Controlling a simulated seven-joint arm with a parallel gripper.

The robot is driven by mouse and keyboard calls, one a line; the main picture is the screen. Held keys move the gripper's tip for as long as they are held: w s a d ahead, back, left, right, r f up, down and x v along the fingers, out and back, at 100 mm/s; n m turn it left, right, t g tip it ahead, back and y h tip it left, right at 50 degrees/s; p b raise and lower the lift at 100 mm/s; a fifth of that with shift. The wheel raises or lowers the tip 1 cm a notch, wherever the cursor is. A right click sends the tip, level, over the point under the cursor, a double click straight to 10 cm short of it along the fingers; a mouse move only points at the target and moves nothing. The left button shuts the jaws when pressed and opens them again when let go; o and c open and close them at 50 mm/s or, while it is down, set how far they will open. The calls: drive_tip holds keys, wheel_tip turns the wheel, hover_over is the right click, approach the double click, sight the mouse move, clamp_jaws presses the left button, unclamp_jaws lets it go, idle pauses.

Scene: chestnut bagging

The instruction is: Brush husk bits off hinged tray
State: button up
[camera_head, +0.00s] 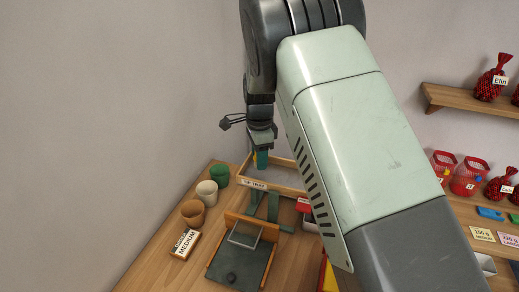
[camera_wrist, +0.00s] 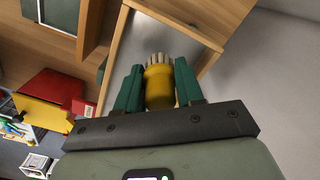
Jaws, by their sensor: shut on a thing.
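My gripper (camera_wrist: 158,90) is shut on a yellow-handled brush (camera_wrist: 159,85) with pale bristles, seen between the green fingers in the wrist view. In the head view my gripper (camera_head: 262,158) hangs over the wooden-framed hinged tray (camera_head: 285,187), labelled "TIP TRAY". The tray's pale bed also shows in the wrist view (camera_wrist: 140,50), beyond the brush. I cannot tell whether the bristles touch the bed. No husk bits can be made out, and my arm hides the tray's right part.
Green, white and tan cups (camera_head: 207,193) stand left of the tray. A dark scale-like plate (camera_head: 238,268) is nearer. A red and yellow box (camera_wrist: 52,98) shows left in the wrist view. Shelves with red net bags (camera_head: 490,85) are at right.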

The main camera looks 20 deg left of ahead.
sight(272, 176)
drive_tip(key=shift+f, duration=0.85)
drive_tip(key=shift+d+f, duration=0.4)
drive_tip(key=shift+f, duration=0.25)
drive_tip(key=shift+d, duration=1.5)
drive_tip(key=shift+a, duration=2)
drive_tip(key=shift+d+r, duration=0.1)
drive_tip(key=shift+r, duration=3.9)
